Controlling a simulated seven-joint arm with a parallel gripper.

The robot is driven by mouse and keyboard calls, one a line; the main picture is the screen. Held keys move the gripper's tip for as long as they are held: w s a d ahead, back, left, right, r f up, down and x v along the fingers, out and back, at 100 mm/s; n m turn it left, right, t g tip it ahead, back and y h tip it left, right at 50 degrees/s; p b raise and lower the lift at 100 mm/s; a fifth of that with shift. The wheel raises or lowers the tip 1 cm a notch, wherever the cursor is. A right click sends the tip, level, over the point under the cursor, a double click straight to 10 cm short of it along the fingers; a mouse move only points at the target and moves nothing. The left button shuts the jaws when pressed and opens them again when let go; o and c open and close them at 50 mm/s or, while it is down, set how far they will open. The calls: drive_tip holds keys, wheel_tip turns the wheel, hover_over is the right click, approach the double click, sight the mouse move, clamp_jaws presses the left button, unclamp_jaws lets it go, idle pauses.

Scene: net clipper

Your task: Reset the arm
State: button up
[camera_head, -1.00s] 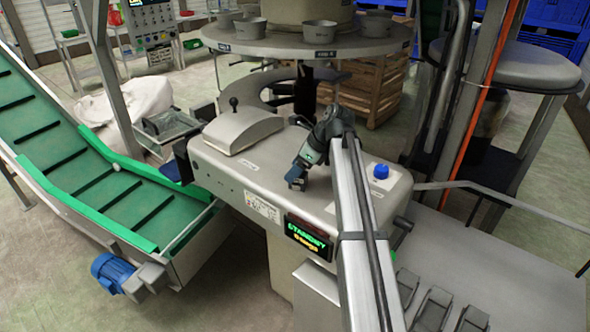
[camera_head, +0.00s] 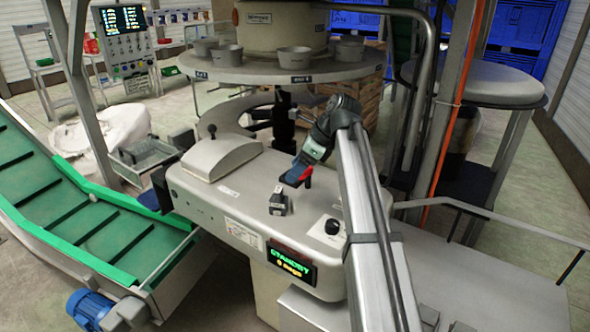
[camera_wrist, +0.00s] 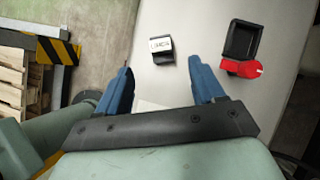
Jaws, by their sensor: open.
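My gripper (camera_head: 294,178) is above the top of the grey machine (camera_head: 240,192) in the head view. In the wrist view its two blue fingers (camera_wrist: 160,64) are spread apart with nothing between them. A small labelled block (camera_wrist: 161,49) lies beyond the fingertips on the pale surface. A black housing with a red lever (camera_wrist: 243,68) is to its right. In the head view a red part (camera_head: 304,176) shows right beside the gripper, and a small dark device (camera_head: 279,203) sits below it on the machine top.
A black knob (camera_head: 332,227) is on the machine's right end, above the lit display (camera_head: 290,262). A grey cover with a lever (camera_head: 220,156) is at the left. The round table with cups (camera_head: 285,72) is behind. The green conveyor (camera_head: 80,220) runs along the left.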

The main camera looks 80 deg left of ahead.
idle(0.4)
drive_tip(key=s+d+f+n+g+y, duration=0.1)
drive_tip(key=s+d+f, duration=0.3)
drive_tip(key=d+f, duration=0.35)
drive_tip(key=s+d+f+g, duration=0.2)
drive_tip(key=s+d+f, duration=0.2)
drive_tip(key=d+f, duration=0.35)
drive_tip(key=d+f+h, duration=0.2)
drive_tip(key=d+f, duration=0.9)
drive_tip(key=f, duration=0.1)
drive_tip(key=w+d+f+t+h, duration=0.1)
drive_tip(key=w+d+f, duration=0.8)
drive_tip(key=d, duration=0.6)
drive_tip(key=w+d+f+h, duration=0.2)
drive_tip(key=w+d+f, duration=0.6)
drive_tip(key=d+f, duration=0.5)
drive_tip(key=w+d+f+t+h, duration=0.1)
drive_tip(key=w+d+f, duration=0.7)
drive_tip(key=d, duration=0.9)
drive_tip(key=d+f+n+y, duration=0.1)
drive_tip(key=d+f, duration=0.3)
drive_tip(key=d, duration=0.5)
drive_tip(key=d+f+n+y, duration=0.1)
drive_tip(key=d+f, duration=0.4)
drive_tip(key=d, duration=0.5)
drive_tip(key=shift+s+d+f+n+y, duration=0.15)
drive_tip(key=shift+s+d+n+y, duration=0.2)
drive_tip(key=shift+n, duration=0.35)
